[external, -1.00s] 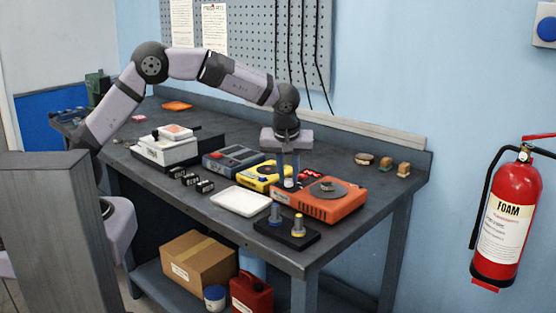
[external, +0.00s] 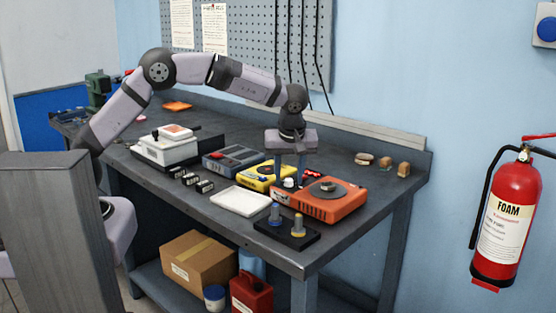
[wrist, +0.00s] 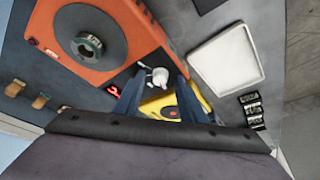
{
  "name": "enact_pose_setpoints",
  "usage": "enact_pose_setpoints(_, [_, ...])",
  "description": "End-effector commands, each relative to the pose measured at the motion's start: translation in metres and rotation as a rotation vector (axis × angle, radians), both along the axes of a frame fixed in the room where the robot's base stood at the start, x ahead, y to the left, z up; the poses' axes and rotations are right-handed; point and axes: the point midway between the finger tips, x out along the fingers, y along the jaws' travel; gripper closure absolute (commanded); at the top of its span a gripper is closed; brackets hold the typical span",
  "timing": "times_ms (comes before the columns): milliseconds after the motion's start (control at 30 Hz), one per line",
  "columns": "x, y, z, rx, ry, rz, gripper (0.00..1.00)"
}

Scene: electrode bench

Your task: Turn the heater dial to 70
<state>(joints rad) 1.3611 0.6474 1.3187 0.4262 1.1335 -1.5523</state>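The orange heater (external: 335,206) sits at the right front of the bench, with a round grey plate on top; it also shows in the wrist view (wrist: 80,42). Its white dial (wrist: 159,77) is on the dark panel at the heater's end; in the external view the dial (external: 288,183) shows between my fingers. My gripper (external: 290,179) points down over this panel. Its two blue fingers are apart, one on each side of the dial in the wrist view (wrist: 162,84). I cannot tell whether either finger touches it. The dial's setting is too small to read.
A red display (wrist: 115,89) is beside the dial. A yellow instrument (external: 262,175) stands close to the left. A white tray (external: 240,201) and a dark stand with two posts (external: 287,234) are in front. A metal ring (wrist: 87,45) sits on the heater plate.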

Motion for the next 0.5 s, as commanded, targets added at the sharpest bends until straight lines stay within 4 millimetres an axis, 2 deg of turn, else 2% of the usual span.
enact_pose_setpoints(333, [-0.001, 0.0, 0.002, -0.001, -0.001, -0.001, 0.63])
enact_pose_setpoints(500, [-0.006, -0.001, 0.015, -0.002, -0.002, -0.002, 0.63])
